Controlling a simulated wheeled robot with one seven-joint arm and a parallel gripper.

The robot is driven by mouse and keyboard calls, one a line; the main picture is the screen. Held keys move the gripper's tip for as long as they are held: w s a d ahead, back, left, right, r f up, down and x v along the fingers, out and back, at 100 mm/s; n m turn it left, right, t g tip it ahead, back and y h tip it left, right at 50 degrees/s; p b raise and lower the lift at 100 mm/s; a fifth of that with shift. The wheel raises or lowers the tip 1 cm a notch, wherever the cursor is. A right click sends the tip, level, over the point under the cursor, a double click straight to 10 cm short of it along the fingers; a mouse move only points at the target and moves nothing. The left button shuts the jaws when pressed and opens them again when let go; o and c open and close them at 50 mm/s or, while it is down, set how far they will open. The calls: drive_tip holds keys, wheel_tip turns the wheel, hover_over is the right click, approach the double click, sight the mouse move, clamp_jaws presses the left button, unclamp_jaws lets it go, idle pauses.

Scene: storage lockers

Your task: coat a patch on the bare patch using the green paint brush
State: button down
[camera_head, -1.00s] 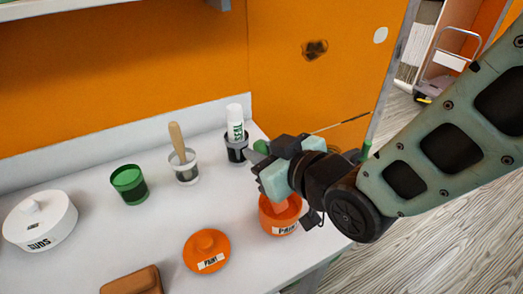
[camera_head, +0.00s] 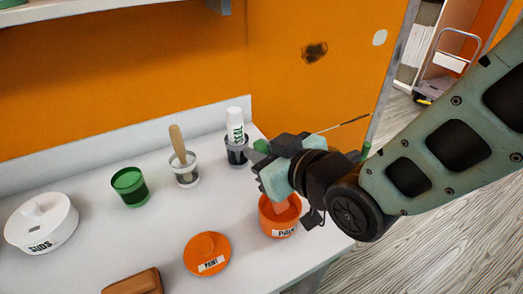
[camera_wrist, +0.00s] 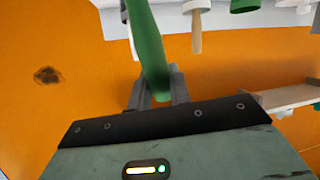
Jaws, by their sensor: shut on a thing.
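My gripper (camera_head: 262,153) is shut on the green paint brush, above the orange paint pot (camera_head: 280,226). In the wrist view the brush's green handle (camera_wrist: 148,45) runs up from between my fingers (camera_wrist: 157,88). Most of the brush is hidden in the head view, and I cannot clearly tell its bristles from the paint in the pot. A small pale patch (camera_head: 380,37), likely the bare patch, is on the orange wall (camera_head: 350,70) near its right edge. A separate dark, scorched-looking spot (camera_head: 314,52) lies to its left; it also shows in the wrist view (camera_wrist: 47,75).
On the white counter (camera_head: 95,215) stand a green pot (camera_head: 130,187), a jar with a wooden-handled tool (camera_head: 179,143), a dark cup holding a white SEAL tube (camera_head: 236,125), an orange PAINT lid (camera_head: 206,254), a white SUDS tub (camera_head: 41,224) and a brown block (camera_head: 134,282).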

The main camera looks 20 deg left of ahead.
drive_tip(key=shift+r+p, duration=1.6)
drive_tip(key=shift+r, duration=1.4)
